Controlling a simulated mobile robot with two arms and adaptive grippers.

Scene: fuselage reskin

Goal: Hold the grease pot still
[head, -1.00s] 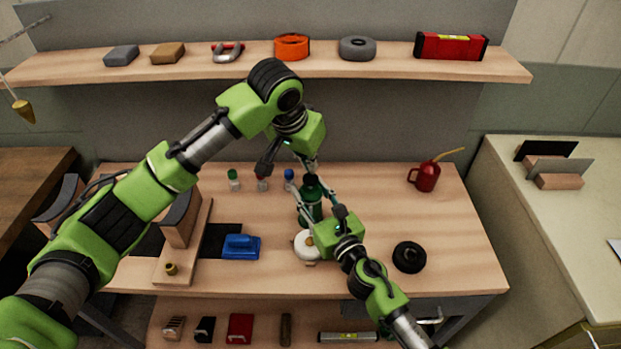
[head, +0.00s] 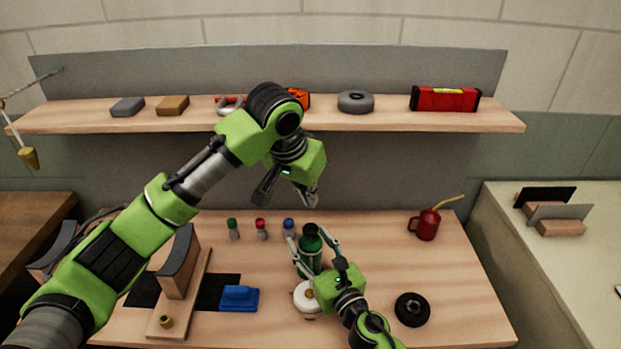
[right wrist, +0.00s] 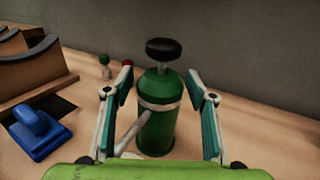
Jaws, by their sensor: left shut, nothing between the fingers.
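The grease pot, a green cylinder with a pale band and a black knob on top, stands upright on the bench in the head view (head: 311,262) and in the right wrist view (right wrist: 157,125). My right gripper (head: 315,245) is open around it. In the right wrist view, its fingers (right wrist: 160,110) stand on both sides of the pot, with a small gap on each side. My left gripper (head: 315,202) is shut and empty, above and behind the pot's knob in the picture.
A white round piece (head: 305,298) lies just in front of the pot. Small bottles (head: 261,230) stand behind left. A blue block (head: 239,298), a black ring (head: 412,309) and a red oil can (head: 427,224) are around. The bench's right side has free room.

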